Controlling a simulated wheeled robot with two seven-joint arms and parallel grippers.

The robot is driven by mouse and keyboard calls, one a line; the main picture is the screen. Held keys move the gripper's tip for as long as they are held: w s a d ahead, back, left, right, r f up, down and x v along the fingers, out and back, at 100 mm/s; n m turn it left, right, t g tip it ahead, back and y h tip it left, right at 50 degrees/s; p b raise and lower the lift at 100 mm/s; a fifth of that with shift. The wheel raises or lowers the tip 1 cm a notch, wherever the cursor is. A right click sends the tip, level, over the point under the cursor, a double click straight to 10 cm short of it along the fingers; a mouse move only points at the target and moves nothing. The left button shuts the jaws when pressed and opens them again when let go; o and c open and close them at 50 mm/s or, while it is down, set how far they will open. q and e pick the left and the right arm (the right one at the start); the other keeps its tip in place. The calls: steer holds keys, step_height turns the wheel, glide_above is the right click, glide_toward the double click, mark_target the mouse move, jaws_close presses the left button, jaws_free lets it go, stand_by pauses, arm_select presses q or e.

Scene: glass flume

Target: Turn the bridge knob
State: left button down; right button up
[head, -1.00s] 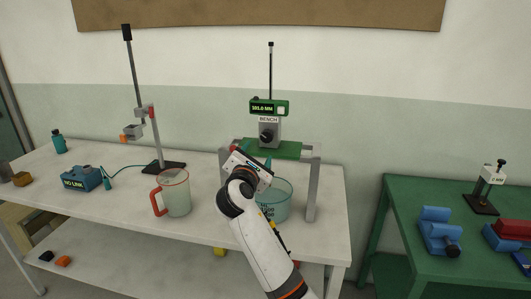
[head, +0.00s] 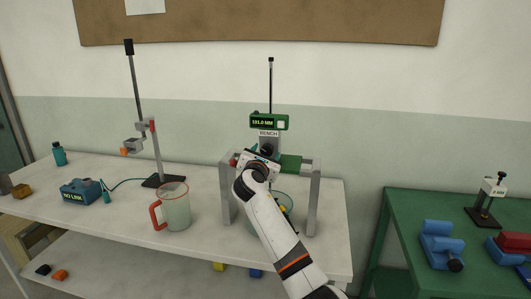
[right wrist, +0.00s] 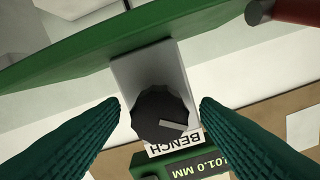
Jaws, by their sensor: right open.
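The bridge knob (right wrist: 160,114) is a black, ridged knob with a pale pointer mark, on the grey block labelled BENCH below a green display. In the head view the knob (head: 267,149) shows just above my right gripper (head: 262,160), partly covered by it. In the right wrist view, my right gripper (right wrist: 160,115) is open, with one teal ridged finger on each side of the knob and a gap on both sides. The green display (head: 269,122) reads 101.0 MM in the wrist view. My left gripper is not in view.
The grey bridge frame (head: 314,200) stands over a clear bowl (head: 285,200) on the white bench. A red-handled jug (head: 174,207), a clamp stand (head: 163,181) and a blue NO LINK box (head: 80,191) are to the left. A green table (head: 400,228) is at right.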

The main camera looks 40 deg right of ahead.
steer(key=shift+w+d, duration=0.2)
steer(key=shift+d, duration=0.05)
steer(key=c, duration=1)
steer(key=m, duration=0.4)
steer(key=shift+a+m+b, duration=0.1)
steer(key=shift+m+b, duration=0.2)
steer(key=shift+m, duration=0.1)
steer(key=o, duration=1)
